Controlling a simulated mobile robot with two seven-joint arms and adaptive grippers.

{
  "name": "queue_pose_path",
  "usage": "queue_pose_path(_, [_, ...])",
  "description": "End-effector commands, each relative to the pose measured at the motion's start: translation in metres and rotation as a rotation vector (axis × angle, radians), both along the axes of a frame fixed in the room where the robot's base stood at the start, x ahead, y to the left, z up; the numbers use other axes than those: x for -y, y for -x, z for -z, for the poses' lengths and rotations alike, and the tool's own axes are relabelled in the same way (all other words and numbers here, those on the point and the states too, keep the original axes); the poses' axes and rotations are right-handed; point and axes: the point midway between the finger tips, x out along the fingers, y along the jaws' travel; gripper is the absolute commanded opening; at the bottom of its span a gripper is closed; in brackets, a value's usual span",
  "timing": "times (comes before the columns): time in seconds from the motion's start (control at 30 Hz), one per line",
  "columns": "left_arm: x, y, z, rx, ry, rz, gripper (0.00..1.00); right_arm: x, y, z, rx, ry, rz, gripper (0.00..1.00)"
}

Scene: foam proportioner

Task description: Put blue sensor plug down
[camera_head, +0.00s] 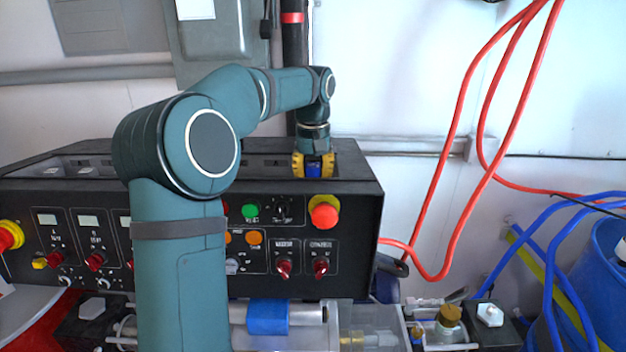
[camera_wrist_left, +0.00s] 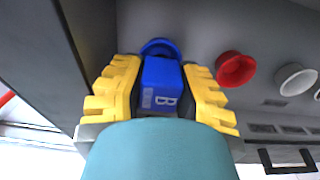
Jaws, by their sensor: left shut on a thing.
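The blue sensor plug (camera_wrist_left: 161,85) is a blue block marked with a white B, seen in the left wrist view. It also shows in the head view (camera_head: 314,170) on top of the black control box, near its right end. My left gripper (camera_head: 314,166) points down with its yellow fingers on both sides of the plug, shut on it. In the left wrist view the gripper (camera_wrist_left: 160,90) has one finger on each side. A round blue piece (camera_wrist_left: 160,48) shows just beyond the plug at the box top. Whether the plug touches the surface cannot be told. My right gripper is not seen.
The black control box (camera_head: 352,215) has buttons, red knobs and a red emergency stop (camera_head: 323,212) on its front. A red cap (camera_wrist_left: 235,69) and a white cap (camera_wrist_left: 295,79) sit beside the plug. Red hoses (camera_head: 460,110) hang at the right; a blue barrel (camera_head: 600,270) stands below.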

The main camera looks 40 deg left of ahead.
Motion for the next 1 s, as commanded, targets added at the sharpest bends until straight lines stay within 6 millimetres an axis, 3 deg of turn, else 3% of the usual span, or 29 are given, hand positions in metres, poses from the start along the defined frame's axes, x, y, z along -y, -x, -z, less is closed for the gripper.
queue_pose_path(0.07, [0.000,0.000,0.009,-0.001,0.000,0.000,0.00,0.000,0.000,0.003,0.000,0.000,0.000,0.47])
queue_pose_path(0.5, [0.000,0.000,0.014,0.000,0.000,0.000,0.00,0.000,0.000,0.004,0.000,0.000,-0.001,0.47])
queue_pose_path(0.53, [0.000,0.000,0.013,0.000,0.000,0.000,0.44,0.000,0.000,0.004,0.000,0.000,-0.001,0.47])
queue_pose_path(0.57, [0.000,0.000,0.013,0.000,0.000,0.000,0.54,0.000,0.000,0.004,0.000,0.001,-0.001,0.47])
queue_pose_path(0.87, [0.000,0.000,0.012,0.000,0.000,0.000,0.54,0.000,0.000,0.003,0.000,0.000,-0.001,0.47])
queue_pose_path(1.0, [0.000,0.000,0.003,0.001,-0.001,0.000,0.54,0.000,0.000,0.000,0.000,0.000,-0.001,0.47])
